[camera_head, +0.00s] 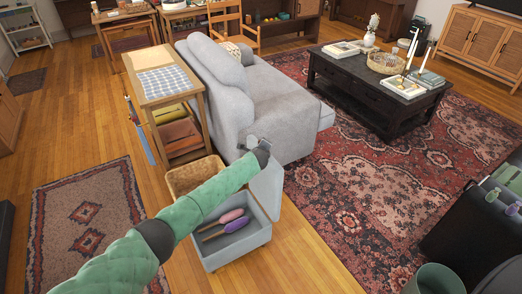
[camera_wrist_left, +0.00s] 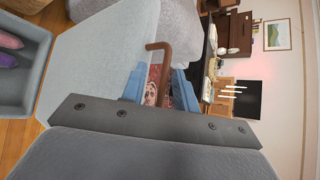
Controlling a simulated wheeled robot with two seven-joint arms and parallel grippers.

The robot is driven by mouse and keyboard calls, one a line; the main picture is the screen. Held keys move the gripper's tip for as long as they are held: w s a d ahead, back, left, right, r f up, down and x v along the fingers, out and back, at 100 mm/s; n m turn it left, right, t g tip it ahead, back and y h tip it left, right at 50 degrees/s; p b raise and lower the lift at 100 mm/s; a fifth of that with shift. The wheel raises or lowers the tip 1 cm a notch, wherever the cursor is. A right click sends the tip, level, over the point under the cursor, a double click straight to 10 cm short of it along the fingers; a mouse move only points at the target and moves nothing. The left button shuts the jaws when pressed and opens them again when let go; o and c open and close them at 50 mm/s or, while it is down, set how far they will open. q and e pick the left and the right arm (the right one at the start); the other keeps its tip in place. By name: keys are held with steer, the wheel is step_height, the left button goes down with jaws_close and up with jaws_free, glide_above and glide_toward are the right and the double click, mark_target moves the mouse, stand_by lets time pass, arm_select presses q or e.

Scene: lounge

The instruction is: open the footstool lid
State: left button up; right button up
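The footstool (camera_head: 212,258) is a light grey box with its top open; a pink and a purple item lie inside. Its lid (camera_head: 269,188) stands raised at the right-hand back side of the box. In the left wrist view the lid (camera_wrist_left: 95,70) is a large pale panel beside the box (camera_wrist_left: 30,75). A brown bent handle (camera_wrist_left: 158,46) shows by the lid, reaching toward the gap between my fingers. My left gripper (camera_head: 257,146) is just above the raised lid; its blue fingers (camera_wrist_left: 159,88) are apart. My right gripper is not in view.
A grey sofa (camera_head: 265,95) stands close behind the footstool. A dark coffee table (camera_head: 345,85) is farther off. Patterned rug (camera_head: 350,190) lies open to the right.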

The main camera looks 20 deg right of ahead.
arm_select(q)
steer(key=v, duration=0.6)
steer(key=shift+s, duration=0.15)
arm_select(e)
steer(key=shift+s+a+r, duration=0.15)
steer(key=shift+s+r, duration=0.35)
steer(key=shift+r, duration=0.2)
arm_select(q)
steer(key=shift+r, duration=0.1)
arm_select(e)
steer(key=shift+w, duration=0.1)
